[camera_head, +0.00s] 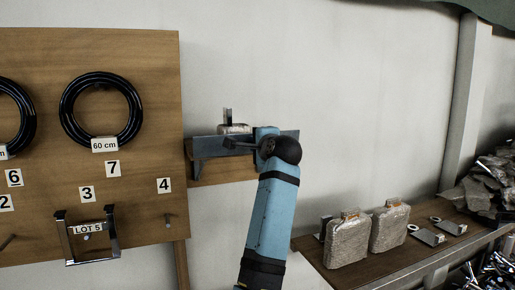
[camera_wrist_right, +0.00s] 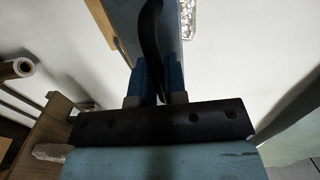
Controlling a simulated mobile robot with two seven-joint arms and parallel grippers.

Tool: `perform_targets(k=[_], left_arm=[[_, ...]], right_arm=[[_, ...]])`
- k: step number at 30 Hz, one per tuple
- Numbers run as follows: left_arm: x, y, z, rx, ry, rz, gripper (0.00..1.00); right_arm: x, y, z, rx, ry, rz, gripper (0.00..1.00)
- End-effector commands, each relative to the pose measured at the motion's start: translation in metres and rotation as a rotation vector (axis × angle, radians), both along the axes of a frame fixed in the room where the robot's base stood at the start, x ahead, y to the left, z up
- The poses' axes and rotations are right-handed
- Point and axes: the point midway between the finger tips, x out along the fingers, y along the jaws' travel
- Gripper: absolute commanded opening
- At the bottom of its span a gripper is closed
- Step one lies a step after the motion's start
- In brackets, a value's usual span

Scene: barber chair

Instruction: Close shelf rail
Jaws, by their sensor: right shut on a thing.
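The shelf rail (camera_head: 207,150) is a grey metal strip along the front of a small wooden wall shelf (camera_head: 225,172), right of the pegboard in the head view. My right arm reaches up in front of it and hides its right part. In the right wrist view, my right gripper (camera_wrist_right: 155,85) has its two blue fingers shut on a dark curved handle (camera_wrist_right: 150,40). In the head view the right gripper is at the rail, mostly hidden behind my own wrist. I cannot tell exactly how the handle joins the rail. My left gripper is in neither view.
A wooden board (camera_head: 150,80) with black coils (camera_head: 101,111) and a LOT 5 metal bracket (camera_head: 87,236) stands left. Two wrapped blocks (camera_head: 348,240) sit on a lower bench (camera_head: 368,270) at right. A grey post (camera_head: 460,110) rises behind. The wall between is bare.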

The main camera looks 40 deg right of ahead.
Motion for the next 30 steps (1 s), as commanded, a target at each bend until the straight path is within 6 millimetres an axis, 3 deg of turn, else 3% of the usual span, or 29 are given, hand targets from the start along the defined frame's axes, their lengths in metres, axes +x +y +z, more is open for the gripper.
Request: perform_targets(k=[12,26,27,30], left_arm=[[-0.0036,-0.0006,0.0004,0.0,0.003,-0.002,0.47],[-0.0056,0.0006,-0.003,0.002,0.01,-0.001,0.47],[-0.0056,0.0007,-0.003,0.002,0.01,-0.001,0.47],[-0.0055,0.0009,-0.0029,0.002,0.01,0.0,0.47]], right_arm=[[0.0066,-0.0018,0.0059,0.036,0.149,0.001,0.0],[0.0073,-0.002,0.0071,0.038,0.159,-0.001,0.0],[0.0073,-0.002,0.0072,0.038,0.159,-0.001,0.15],[0.0073,-0.0019,0.0071,0.038,0.159,-0.001,0.36]])
